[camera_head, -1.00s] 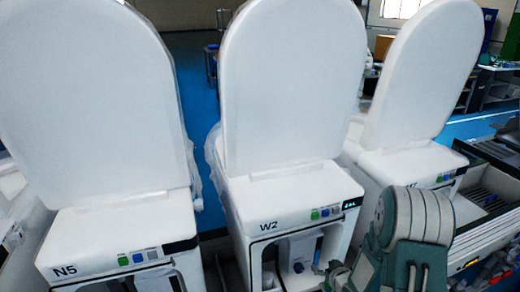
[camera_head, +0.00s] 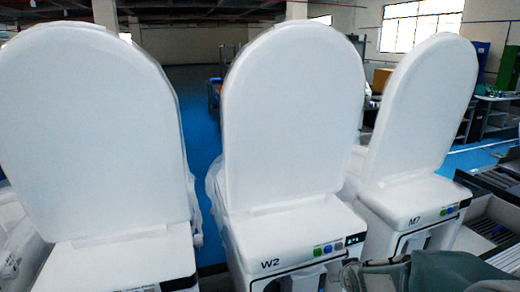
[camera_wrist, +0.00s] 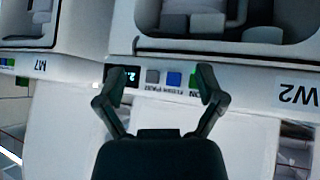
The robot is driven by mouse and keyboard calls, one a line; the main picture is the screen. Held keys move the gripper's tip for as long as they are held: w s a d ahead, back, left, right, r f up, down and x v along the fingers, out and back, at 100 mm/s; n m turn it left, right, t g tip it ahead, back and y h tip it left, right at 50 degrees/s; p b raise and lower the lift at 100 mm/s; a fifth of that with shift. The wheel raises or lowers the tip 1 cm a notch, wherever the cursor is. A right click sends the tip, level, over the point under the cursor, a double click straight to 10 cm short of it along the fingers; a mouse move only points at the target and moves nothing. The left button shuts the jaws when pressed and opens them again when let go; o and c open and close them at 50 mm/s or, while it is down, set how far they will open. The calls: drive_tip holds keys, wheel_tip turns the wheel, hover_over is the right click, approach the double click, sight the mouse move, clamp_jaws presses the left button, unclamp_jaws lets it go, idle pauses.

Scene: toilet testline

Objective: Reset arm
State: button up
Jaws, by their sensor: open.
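My gripper (camera_wrist: 160,90) is open and empty in the wrist view, its two dark fingers spread apart. It is in front of the W2 toilet unit's panel, which appears upside down there with a small display (camera_wrist: 122,76), a grey button (camera_wrist: 153,76) and a blue button (camera_wrist: 174,79). The gap between fingers and panel cannot be told. In the head view, part of my grey-green arm (camera_head: 435,272) shows at the lower right, in front of the M7 unit (camera_head: 415,215). My gripper's fingers are not clear in the head view. The W2 unit (camera_head: 295,240) stands in the middle with its lid raised.
Another white toilet unit (camera_head: 110,270) with raised lid (camera_head: 95,130) stands at the left. Dark racks or trays (camera_head: 495,225) are at the right. Blue floor (camera_head: 202,120) shows behind the units. A work table (camera_head: 495,105) stands at the back right.

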drive_tip(key=s+a+r+g, duration=0.1)
drive_tip(key=s+a+r, duration=0.1)
drive_tip(key=s, duration=0.5)
drive_tip(key=s+a+r+m+g, duration=0.1)
drive_tip(key=s+a+r, duration=0.1)
drive_tip(key=s+r, duration=0.3)
drive_tip(key=s+a+r+g+y, duration=0.1)
drive_tip(key=s+r, duration=0.3)
drive_tip(key=s, duration=0.7)
drive_tip(key=shift+a, duration=0.85)
drive_tip(key=shift+s+d+r, duration=0.1)
drive_tip(key=shift+s+d, duration=0.2)
